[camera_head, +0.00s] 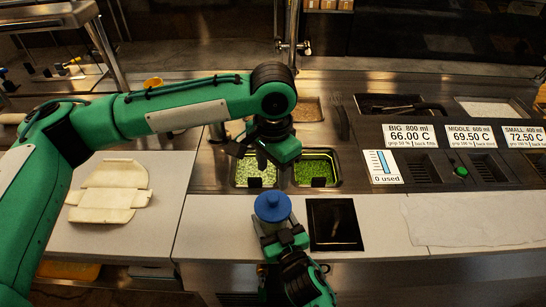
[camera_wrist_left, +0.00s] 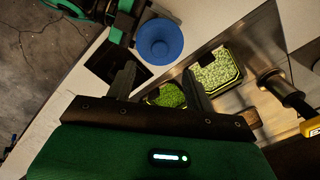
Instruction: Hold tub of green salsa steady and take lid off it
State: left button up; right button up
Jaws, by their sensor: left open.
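A tub with a round blue lid (camera_head: 272,206) stands at the front edge of the white counter. The blue lid also shows in the left wrist view (camera_wrist_left: 160,42), and the tub body beneath is mostly hidden. My right gripper (camera_head: 277,232) is at the near side of the tub, below the lid; its fingers are not clear enough to tell their grip. My left gripper (camera_head: 264,164) is open and empty above the food wells, behind the tub. Its two fingers show apart in the left wrist view (camera_wrist_left: 160,90), with the lid beyond them.
Wells of pale green (camera_head: 253,170) and bright green (camera_head: 315,171) food sit behind the tub. A dark square plate (camera_head: 334,224) lies right of it.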

aim_at(273, 197)
pick_arm(q)
notch_tip(273, 197, down, 9)
jog(key=shift+r, duration=0.2)
jog(key=c, duration=1.1)
jog(key=o, duration=1.1)
jog(key=o, duration=0.5)
jog(key=shift+o, duration=0.2)
jog(key=shift+r, duration=0.1)
